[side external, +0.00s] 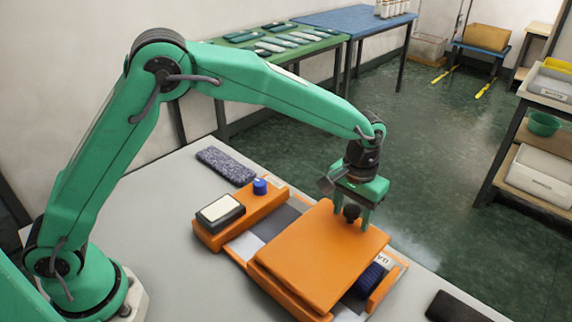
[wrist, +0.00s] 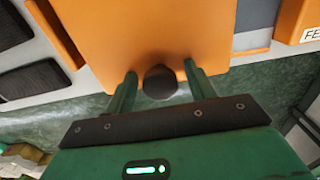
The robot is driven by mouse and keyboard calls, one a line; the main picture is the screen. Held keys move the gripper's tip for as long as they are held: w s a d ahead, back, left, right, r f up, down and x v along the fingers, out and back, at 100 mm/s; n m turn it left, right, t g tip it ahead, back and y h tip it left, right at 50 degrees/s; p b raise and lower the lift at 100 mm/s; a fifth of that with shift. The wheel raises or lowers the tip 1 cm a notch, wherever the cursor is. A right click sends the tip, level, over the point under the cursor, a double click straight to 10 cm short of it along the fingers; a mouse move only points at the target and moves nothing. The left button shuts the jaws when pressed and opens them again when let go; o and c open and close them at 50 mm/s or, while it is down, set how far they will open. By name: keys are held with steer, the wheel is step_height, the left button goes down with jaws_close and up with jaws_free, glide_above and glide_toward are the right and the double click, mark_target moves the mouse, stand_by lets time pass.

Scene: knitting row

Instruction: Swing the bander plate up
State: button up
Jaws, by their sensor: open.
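The bander plate (side external: 318,262) is a broad orange board that lies roughly flat over the orange machine on the grey table. A black round knob (side external: 351,211) stands at its far edge. My gripper (side external: 352,215) is over that edge, with its green fingers pointing down on either side of the knob. In the wrist view, the knob (wrist: 160,82) sits between the two open fingertips, with a gap to each. The plate (wrist: 150,30) fills the top middle there. Contact between fingers and plate is hard to tell.
An orange block (side external: 218,236) with a blue knob (side external: 260,186) and a dark-framed pad (side external: 220,213) stands left of the plate. A dark knitted piece (side external: 369,279) shows beside its right edge. A grey swatch (side external: 226,166) and a black slab (side external: 456,307) lie on the table.

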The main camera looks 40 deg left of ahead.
steer(key=shift+f, duration=0.1)
steer(key=c, duration=0.8)
steer(key=shift+s, duration=0.1)
steer(key=shift+s+r+t+h, duration=0.15)
steer(key=shift+s+r+t, duration=0.15)
steer(key=shift+r, duration=0.45)
steer(key=shift+s+r+t+h, duration=0.15)
steer(key=shift+s+r+t, duration=0.15)
steer(key=shift+r, duration=0.5)
steer(key=shift+s+d+r+t, duration=0.1)
steer(key=shift+s+r+t, duration=0.35)
steer(key=shift+r, duration=0.4)
steer(key=shift+s+r+h, duration=0.25)
steer(key=shift+r+h, duration=0.15)
steer(key=shift+r, duration=0.3)
